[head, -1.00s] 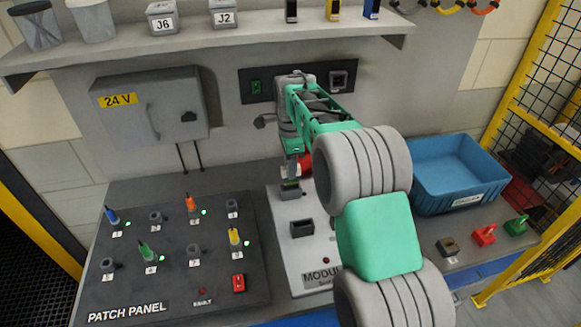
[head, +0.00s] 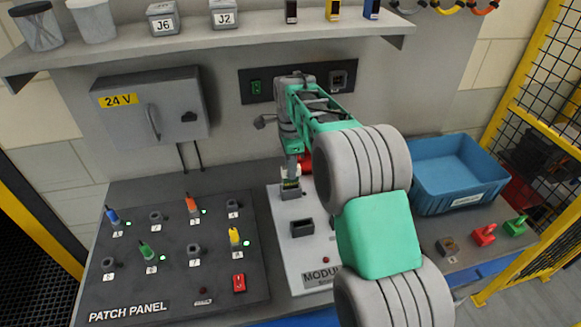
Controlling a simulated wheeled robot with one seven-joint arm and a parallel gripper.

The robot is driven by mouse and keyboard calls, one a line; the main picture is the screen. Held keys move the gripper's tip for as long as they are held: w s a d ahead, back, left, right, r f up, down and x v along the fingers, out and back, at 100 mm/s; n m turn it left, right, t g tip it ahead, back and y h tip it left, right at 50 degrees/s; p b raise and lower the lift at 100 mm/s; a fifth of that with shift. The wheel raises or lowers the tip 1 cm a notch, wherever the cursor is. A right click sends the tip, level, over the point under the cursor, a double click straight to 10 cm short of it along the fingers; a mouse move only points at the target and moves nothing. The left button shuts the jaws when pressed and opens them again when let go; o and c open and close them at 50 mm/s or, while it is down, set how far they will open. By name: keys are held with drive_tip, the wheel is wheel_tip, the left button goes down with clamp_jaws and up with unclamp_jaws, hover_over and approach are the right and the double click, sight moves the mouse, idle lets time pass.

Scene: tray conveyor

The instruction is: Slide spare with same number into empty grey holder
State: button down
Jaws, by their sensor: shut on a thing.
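A light grey board (head: 279,222) with a partly hidden label starting "MODUL" lies on the bench. One grey holder (head: 302,229) on it has a dark, empty opening. Behind it stands a second grey holder (head: 291,195). My gripper (head: 291,172) is shut on a small module (head: 290,183) directly above this rear holder. The module has a whitish face and a green part; its number is too small to read. I cannot tell whether its lower end is still inside the holder. Black (head: 291,11), yellow (head: 332,10) and blue (head: 371,9) modules stand on the shelf.
The patch panel (head: 180,270) with several plugs lies at left. A blue bin (head: 455,175) and red (head: 483,235) and green (head: 515,226) connectors are at right. The shelf (head: 230,38) overhangs the back. My arm hides the board's right side.

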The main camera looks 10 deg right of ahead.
sight(291, 184)
drive_tip(key=shift+f+b, duration=1.35)
drive_tip(key=shift+f, duration=1.25)
drive_tip(key=c, duration=1.2)
unclamp_jaws()
wheel_tip(291, 184, up, 8)
drive_tip(key=shift+f+b, duration=0.25)
drive_tip(key=shift+b, duration=0.45)
drive_tip(key=shift+r, duration=0.2)
